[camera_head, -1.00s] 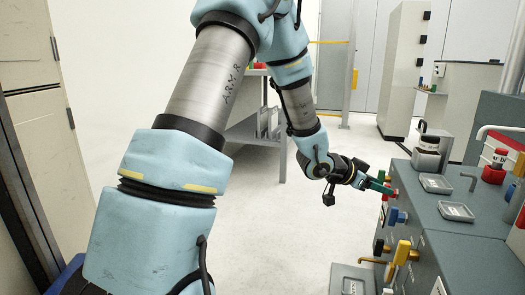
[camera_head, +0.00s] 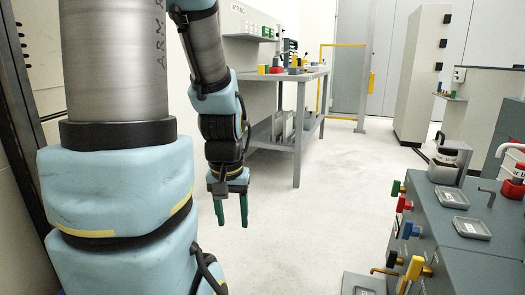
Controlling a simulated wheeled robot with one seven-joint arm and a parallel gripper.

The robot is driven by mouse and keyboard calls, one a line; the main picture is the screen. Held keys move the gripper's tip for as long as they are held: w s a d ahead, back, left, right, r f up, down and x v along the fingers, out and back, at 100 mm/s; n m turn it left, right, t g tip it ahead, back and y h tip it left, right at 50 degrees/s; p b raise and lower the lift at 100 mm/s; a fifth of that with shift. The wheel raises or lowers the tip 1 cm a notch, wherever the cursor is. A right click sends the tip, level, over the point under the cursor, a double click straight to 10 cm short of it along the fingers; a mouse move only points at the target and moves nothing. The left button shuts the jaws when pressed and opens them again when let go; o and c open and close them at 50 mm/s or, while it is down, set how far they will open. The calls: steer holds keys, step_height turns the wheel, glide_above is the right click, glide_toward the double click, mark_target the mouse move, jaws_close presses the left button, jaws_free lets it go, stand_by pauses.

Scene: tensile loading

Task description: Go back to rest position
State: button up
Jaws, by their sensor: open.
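My gripper (camera_head: 232,212) has two green fingers pointing down, spread apart with nothing between them. It hangs over the bare floor, left of the grey machine bench and well apart from it. My blue and grey arm is folded upright at the left of the view, with its wrist hanging below the forearm.
A grey machine bench (camera_head: 455,215) with coloured knobs and trays stands at the right. A work table (camera_head: 298,78) with several coloured items stands behind my gripper. A white cabinet (camera_head: 418,75) stands farther back. The floor (camera_head: 320,200) between table and bench is clear.

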step_height(320, 180, up, 26)
steer(key=p, duration=2.4)
